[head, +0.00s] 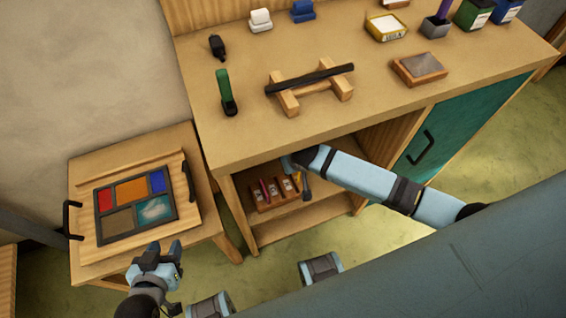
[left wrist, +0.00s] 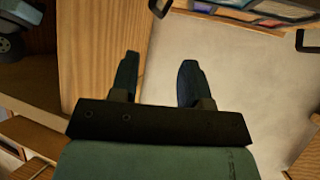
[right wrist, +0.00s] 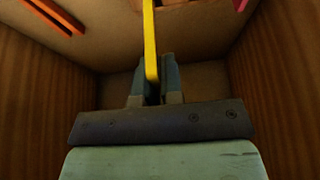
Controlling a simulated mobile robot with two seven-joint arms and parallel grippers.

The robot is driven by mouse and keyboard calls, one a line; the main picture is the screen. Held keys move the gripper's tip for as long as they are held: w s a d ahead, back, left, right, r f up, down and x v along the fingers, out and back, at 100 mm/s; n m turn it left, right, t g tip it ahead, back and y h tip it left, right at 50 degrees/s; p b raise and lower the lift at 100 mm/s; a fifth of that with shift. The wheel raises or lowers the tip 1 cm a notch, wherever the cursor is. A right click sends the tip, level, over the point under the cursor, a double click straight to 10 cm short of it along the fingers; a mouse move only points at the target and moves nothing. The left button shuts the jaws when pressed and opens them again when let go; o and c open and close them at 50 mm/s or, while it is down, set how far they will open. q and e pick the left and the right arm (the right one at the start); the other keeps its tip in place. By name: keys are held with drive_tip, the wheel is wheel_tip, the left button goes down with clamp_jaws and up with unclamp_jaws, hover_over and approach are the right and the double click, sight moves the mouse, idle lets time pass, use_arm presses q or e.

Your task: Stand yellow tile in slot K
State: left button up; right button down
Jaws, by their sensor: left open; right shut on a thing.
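The yellow tile (right wrist: 151,40) stands edge-on between the fingers of my right gripper (right wrist: 155,72), which is shut on it. In the head view a small part of the yellow tile (head: 297,179) shows beside the wooden rack (head: 262,207) on the shelf under the bench. The rack holds several tiles, red ones among them, with pale labels too small to read, so I cannot tell which slot is K. Whether the yellow tile touches the rack is hidden. My left gripper (head: 166,249) is open and empty, in front of the side table.
The side table (head: 90,183) carries a leaded panel (head: 136,204) with coloured panes and dark handles. The shelf's wooden side walls (right wrist: 45,115) stand close on both sides of my right gripper. A teal cabinet door (head: 440,135) is to the right. Tools stand on the bench top (head: 215,140).

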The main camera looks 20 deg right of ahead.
drive_tip(key=shift+f, duration=0.35)
wheel_tip(320, 180, down, 2)
drive_tip(key=shift+f+b, duration=0.25)
drive_tip(key=shift+b, duration=0.05)
drive_tip(key=shift+f+b, duration=0.45)
drive_tip(key=shift+f, duration=0.5)
use_arm(q)
drive_tip(key=shift+w+f, duration=0.1)
drive_tip(key=shift+f, duration=0.3)
use_arm(e)
drive_tip(key=shift+f, duration=0.4)
use_arm(q)
drive_tip(key=shift+r, duration=0.15)
drive_tip(key=shift+r+p, duration=0.35)
use_arm(e)
drive_tip(key=shift+r, duration=0.1)
use_arm(q)
drive_tip(key=shift+r, duration=0.15)
